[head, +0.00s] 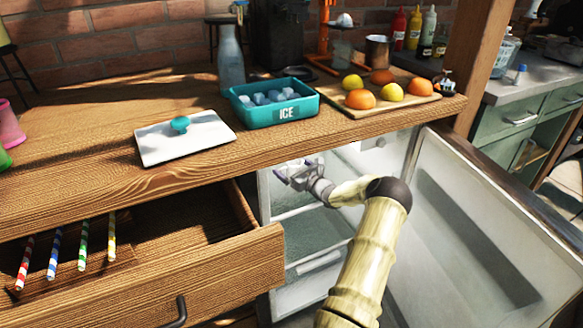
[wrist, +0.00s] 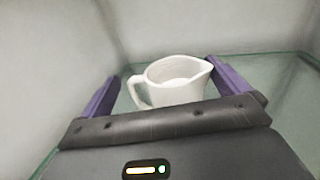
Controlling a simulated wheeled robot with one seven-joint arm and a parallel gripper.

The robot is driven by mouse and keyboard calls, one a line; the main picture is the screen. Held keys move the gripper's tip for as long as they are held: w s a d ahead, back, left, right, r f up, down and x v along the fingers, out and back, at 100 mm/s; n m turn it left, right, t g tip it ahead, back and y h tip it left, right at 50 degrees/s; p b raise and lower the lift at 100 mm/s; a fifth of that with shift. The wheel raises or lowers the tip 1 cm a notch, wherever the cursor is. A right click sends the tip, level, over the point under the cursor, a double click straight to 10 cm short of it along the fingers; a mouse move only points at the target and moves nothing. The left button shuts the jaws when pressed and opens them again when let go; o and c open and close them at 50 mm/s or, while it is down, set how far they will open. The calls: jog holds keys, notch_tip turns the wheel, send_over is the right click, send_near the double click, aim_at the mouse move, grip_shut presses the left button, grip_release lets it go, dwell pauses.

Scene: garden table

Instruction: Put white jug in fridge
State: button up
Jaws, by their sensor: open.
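The white jug (wrist: 172,80) shows in the wrist view, standing upright on a glass shelf (wrist: 265,68) inside the fridge. Its handle is on the left and its spout points right. My gripper (wrist: 165,85) is open, with its purple fingers on either side of the jug; I cannot tell whether they touch it. In the head view my gripper (head: 296,172) is inside the open fridge (head: 305,225), near its upper shelf. The jug cannot be made out in the head view. The fridge door (head: 470,240) stands wide open to the right.
An open drawer (head: 225,270) with several striped straws juts out left of the fridge. On the counter above are a white lid (head: 185,140), a teal ice tray (head: 275,112), a bottle (head: 231,62) and a fruit board (head: 395,105).

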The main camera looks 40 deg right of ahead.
jog(key=s+p, duration=0.1)
jog(key=s, duration=0.2)
jog(key=s+p, duration=0.1)
jog(key=s, duration=0.3)
jog(key=s+p, duration=0.1)
jog(key=s, duration=0.3)
jog(key=shift+s+a, duration=0.2)
jog(key=shift+a, duration=0.15)
